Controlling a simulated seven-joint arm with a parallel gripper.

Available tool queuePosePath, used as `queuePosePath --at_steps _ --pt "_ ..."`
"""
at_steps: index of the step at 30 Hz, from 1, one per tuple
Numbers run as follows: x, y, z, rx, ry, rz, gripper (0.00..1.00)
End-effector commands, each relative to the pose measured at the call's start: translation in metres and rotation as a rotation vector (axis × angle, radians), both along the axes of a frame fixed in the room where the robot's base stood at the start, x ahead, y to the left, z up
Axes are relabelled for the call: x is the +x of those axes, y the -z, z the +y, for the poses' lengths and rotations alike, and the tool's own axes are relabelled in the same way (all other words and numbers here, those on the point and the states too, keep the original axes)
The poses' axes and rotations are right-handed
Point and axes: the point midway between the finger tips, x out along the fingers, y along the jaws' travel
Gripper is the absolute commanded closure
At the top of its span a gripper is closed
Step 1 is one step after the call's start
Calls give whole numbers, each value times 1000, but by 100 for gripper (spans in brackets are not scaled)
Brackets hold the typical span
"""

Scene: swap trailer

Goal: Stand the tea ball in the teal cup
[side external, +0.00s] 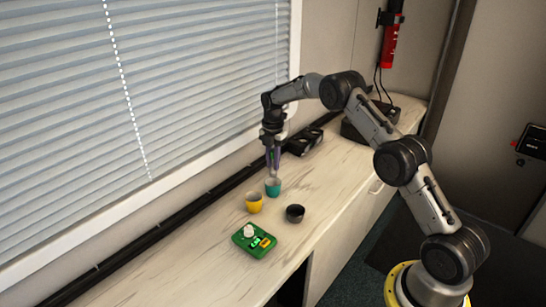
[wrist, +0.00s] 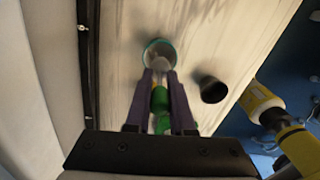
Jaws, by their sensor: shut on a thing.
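The teal cup (side external: 273,188) stands upright on the pale worktop, and its round rim (wrist: 146,46) shows at the top of the wrist view. My gripper (side external: 273,168) points down directly above this cup. Its purple fingers (wrist: 160,78) are shut on the tea ball, whose pale grey part (wrist: 160,63) shows at the cup's mouth, within the rim as seen from the wrist. The fingers hide part of the tea ball and the near side of the cup.
A yellow cup (side external: 254,204) and a black cup (side external: 295,213) stand close by; the black one also shows in the wrist view (wrist: 210,89). A dark rail runs along the window side. The worktop's front left is clear.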

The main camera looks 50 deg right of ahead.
Motion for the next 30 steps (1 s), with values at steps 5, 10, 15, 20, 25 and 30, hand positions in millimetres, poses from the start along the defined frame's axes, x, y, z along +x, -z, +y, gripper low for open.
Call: queuePosePath --at_steps 5,10,15,20,25,30 --pt "0 13 0 0 0 0 100" --pt "0 26 0 1 0 2 100" --pt "0 37 0 0 0 1 100" --pt "0 46 0 0 0 0 100" --pt "0 52 0 0 0 0 100" --pt "0 54 0 0 0 0 100"
